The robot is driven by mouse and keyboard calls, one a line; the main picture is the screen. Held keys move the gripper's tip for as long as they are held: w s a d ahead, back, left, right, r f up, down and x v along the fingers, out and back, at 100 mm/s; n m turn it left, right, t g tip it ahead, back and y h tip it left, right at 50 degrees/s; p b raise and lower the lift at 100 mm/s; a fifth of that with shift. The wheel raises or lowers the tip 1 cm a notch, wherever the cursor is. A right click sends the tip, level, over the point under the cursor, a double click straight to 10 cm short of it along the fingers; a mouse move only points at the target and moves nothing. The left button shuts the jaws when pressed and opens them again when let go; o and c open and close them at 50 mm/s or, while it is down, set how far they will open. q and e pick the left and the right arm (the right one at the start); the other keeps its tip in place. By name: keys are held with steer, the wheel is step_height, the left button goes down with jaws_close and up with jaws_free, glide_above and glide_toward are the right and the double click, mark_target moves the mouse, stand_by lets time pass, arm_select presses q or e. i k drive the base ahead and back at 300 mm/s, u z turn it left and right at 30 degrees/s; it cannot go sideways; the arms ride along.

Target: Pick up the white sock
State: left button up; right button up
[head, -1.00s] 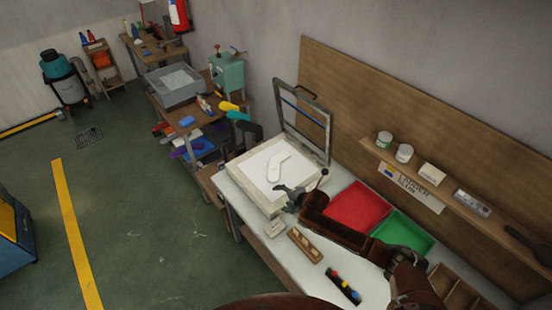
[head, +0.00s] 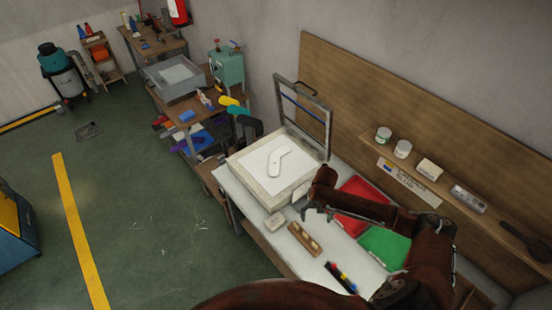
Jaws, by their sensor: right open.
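The white sock (head: 279,162) is a flat, bent white shape lying on the pale bed of a low square press (head: 244,170). My right gripper (head: 304,213) is small in the head view, at the near right corner of the press, beyond the small pale block. It is open and looks empty. It is apart from the sock, to its lower right. My left gripper is not in view.
The press's hinged lid (head: 304,115) stands open behind the bed. A red tray (head: 362,197) and a green tray (head: 386,247) lie right of the press. A wooden block (head: 304,239) and a pale block (head: 274,220) lie on the near side of the white table.

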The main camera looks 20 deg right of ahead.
mark_target(274, 167)
steer(key=i, duration=1.45)
